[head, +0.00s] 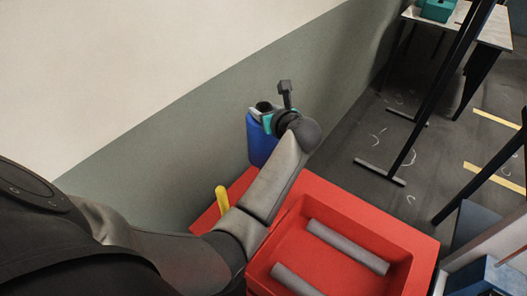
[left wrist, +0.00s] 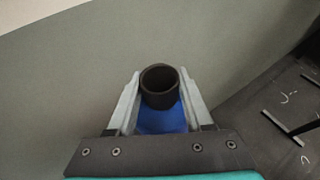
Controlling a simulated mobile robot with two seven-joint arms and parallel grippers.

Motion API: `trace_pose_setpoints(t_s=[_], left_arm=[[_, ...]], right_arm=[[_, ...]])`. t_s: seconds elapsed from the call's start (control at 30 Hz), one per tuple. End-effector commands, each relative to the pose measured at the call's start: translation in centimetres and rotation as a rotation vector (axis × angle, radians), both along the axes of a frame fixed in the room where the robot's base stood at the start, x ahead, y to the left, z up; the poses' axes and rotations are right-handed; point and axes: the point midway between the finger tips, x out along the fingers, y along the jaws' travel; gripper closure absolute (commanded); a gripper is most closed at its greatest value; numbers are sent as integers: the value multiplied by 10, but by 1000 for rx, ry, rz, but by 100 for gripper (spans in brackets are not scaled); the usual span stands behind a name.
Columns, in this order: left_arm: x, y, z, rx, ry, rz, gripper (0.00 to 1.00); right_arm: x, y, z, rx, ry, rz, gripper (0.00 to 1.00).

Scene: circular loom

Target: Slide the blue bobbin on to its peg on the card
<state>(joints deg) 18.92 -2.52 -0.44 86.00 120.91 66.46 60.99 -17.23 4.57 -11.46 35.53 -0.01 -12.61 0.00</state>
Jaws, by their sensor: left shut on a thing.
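The blue bobbin (head: 260,140) is in my left gripper (head: 266,112), with its dark open-ended tube at the top. In the left wrist view the bobbin (left wrist: 162,121) sits between the two pale fingers of the left gripper (left wrist: 161,98), which are shut on it. The round mouth of its dark tube faces the camera. In the head view the bobbin is roughly upright, in front of the grey-green lower wall and above the red surface. No peg or card can be made out in either view. My right gripper is not in view.
A red tray (head: 421,250) with two grey rods (head: 345,246) lies below my left arm. A yellow upright piece (head: 222,200) stands beside it. The wall (head: 190,150) is behind the bobbin. Dark frame legs (head: 440,100) and a table (head: 493,28) stand at right on open floor.

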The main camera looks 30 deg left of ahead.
Motion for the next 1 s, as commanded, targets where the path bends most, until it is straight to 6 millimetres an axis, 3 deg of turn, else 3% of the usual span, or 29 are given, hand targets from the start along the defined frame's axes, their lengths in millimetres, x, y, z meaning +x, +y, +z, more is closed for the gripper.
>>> trace_pose_setpoints(t_s=[0.03, 1.0], left_arm=[[1, 0, 13, 3, -8, 0, 100], [1, 0, 109, 2, -8, 0, 100]], right_arm=[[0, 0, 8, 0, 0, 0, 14], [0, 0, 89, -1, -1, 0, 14]])
